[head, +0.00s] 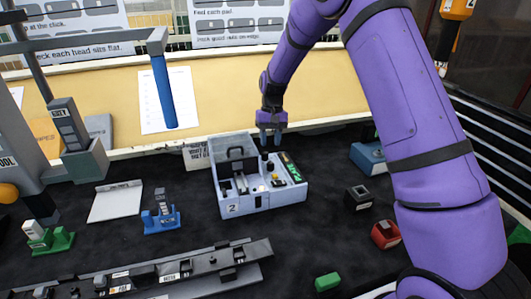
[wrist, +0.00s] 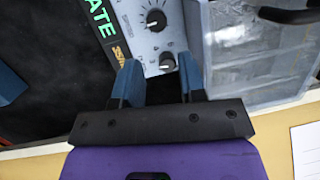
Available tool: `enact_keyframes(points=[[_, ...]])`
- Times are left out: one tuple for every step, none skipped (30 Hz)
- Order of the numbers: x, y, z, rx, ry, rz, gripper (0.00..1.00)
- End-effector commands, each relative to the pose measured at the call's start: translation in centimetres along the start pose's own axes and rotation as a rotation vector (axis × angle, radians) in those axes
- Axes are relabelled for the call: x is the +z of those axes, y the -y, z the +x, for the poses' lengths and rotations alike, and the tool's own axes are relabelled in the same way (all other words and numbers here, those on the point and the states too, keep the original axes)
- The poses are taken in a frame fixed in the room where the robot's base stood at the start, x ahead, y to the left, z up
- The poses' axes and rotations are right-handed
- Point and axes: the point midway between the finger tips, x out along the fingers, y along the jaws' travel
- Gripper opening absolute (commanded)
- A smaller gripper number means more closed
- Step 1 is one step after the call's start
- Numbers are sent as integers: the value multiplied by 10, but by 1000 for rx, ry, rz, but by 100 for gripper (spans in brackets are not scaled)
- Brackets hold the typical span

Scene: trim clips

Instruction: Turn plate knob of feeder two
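Feeder two (head: 230,206) is a light grey-blue box marked "2" on the dark bench in the head view. Its top has a clear-lidded bay at left, dark knobs and a green-lettered strip (head: 291,167) at right. In the wrist view the strip (wrist: 101,20) ends in "ATE". A black knob with a white pointer line (wrist: 156,20) is farther from my gripper. A second dark knob (wrist: 167,62) shows between the fingers. My gripper (wrist: 158,64) is open, pointing down over the panel's back part. It also shows in the head view (head: 270,143). I cannot tell whether the fingers touch anything.
The feeder's clear lid (wrist: 255,50) stands close beside one finger in the wrist view. A blue fixture (head: 161,219), a black block (head: 358,196) and a red block (head: 385,234) lie around the feeder. A grey rail (head: 190,268) lies in front.

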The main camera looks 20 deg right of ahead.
Motion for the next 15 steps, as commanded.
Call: enact_keyframes(points=[[0,-2,-1,-8,5,-81,38],[1,-1,-1,-10,7,-138,38],[1,-1,-2,-15,10,-213,38],[1,-2,-3,-18,11,-269,38],[2,-2,-4,-21,12,-326,38],[2,-2,-5,-26,12,-400,38],[1,-1,-3,-30,16,-457,38],[-1,-2,-2,-35,17,-512,38],[-2,-1,-2,-42,18,-586,38],[-3,-1,-1,-47,18,-642,38],[-4,-1,-1,-53,18,-698,38],[-6,-1,-1,-60,16,-774,38],[-7,-2,-1,-66,14,-829,38],[-8,-1,0,-72,13,-889,38],[-10,-2,0,-82,9,-967,38]])
